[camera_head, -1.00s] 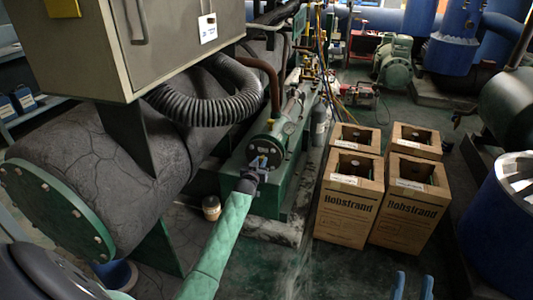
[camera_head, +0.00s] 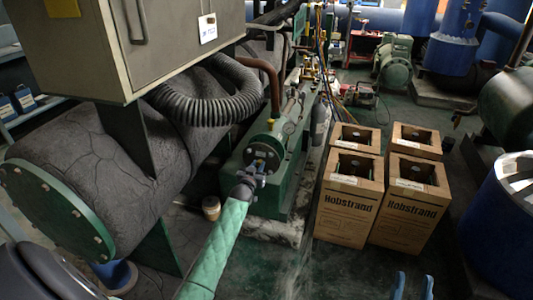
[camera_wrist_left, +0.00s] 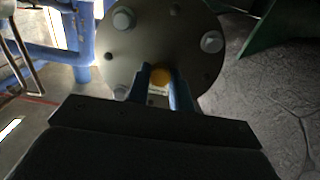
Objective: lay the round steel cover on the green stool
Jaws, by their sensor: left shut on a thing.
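The round steel cover (camera_wrist_left: 150,45) is a dull grey disc with pale bolt heads and small holes, filling the upper middle of the left wrist view. In the head view it shows as a dark disc (camera_head: 261,156) at the near end of the green cylinder; I cannot tell whether it touches the cylinder. My left gripper (camera_head: 259,172) is in front of the cover, its blue fingers (camera_wrist_left: 161,86) shut on the cover at its middle, around a yellow spot. My right gripper (camera_head: 414,283) is at the bottom edge, its two blue fingers apart and empty. I cannot make out a green stool.
Cardboard boxes (camera_head: 350,205) stand on the floor to the right. A small brown-and-white can (camera_head: 211,208) stands left of my left forearm. A grey cabinet (camera_head: 180,45) with a ribbed hose overhangs the upper left. A blue drum (camera_head: 500,230) is at the right edge.

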